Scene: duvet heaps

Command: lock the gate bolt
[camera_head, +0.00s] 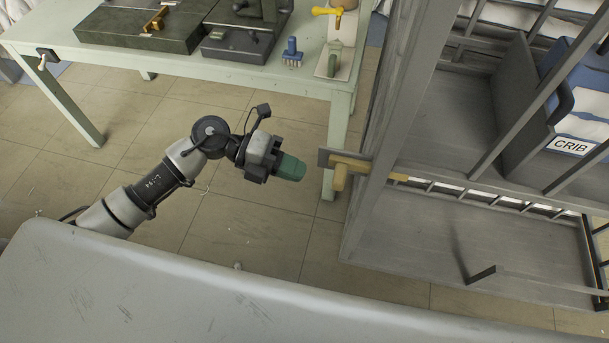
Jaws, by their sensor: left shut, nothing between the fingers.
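The gate bolt (350,165) is a tan bar with a stubby handle hanging down, set on a dark plate at the grey wooden post (397,95). A short tan piece of it also shows just right of the post; the part between is hidden by the post. My left gripper (291,168) has green fingertips. It is shut and empty, left of the bolt handle at about the same height in the picture and apart from it. My right gripper is not in view.
A pale green table (190,65) at the back holds dark boxes, a blue brush (291,53) and a yellow-handled tool (333,14). Right of the post are grey rails and a blue item with a CRIB label (571,145). Tiled floor (240,220) lies below my left arm.

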